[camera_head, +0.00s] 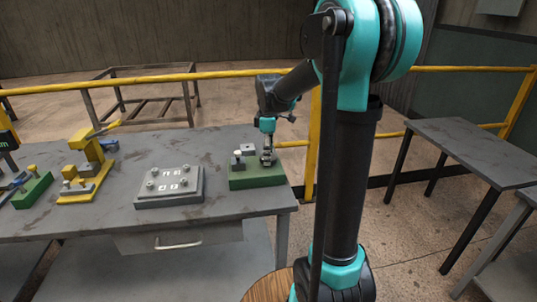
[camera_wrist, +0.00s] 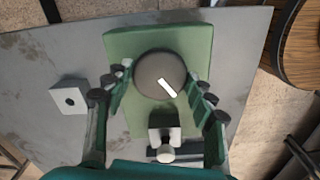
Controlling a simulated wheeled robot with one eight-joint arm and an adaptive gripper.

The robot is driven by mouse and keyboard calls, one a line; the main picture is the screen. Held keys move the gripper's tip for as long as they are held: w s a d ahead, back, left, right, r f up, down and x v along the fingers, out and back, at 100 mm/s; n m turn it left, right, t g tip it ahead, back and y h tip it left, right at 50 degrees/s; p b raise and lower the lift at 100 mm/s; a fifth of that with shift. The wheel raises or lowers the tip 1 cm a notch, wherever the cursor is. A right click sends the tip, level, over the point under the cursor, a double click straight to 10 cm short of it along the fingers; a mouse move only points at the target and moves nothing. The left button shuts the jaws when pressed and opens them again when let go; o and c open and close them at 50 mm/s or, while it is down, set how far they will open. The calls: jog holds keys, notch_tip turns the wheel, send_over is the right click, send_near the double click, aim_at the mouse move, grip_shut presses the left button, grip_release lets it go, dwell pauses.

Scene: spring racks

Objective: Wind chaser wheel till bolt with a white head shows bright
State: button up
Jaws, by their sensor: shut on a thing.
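The chaser wheel, a round dark grey knob with a white bar mark (camera_wrist: 152,70), stands on a green base (camera_wrist: 118,45). In the wrist view the mark points to the lower right. My gripper (camera_wrist: 160,84) is shut on the wheel, with a finger on each side. In the head view my gripper (camera_head: 268,156) is over the right part of the green base (camera_head: 255,182) and mostly hides the wheel. A bolt with a pale round head (camera_wrist: 166,154) sits by a pale bracket (camera_wrist: 165,135) at the base's edge. Its head looks off-white.
A small pale block with a dark hole (camera_wrist: 70,97) lies on the grey table beside the base. A grey plate with several bolts (camera_head: 170,201) and a yellow clamp fixture (camera_head: 88,160) stand to the left. A second table (camera_head: 470,150) is at the right.

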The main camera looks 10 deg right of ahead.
jog(key=m, duration=0.4)
jog(key=shift+m, duration=0.3)
jog(key=m, duration=0.4)
jog(key=shift+m, duration=0.3)
jog(key=m, duration=0.4)
jog(key=shift+m, duration=2.2)
jog(key=o, duration=1.2)
jog(key=shift+c, duration=0.2)
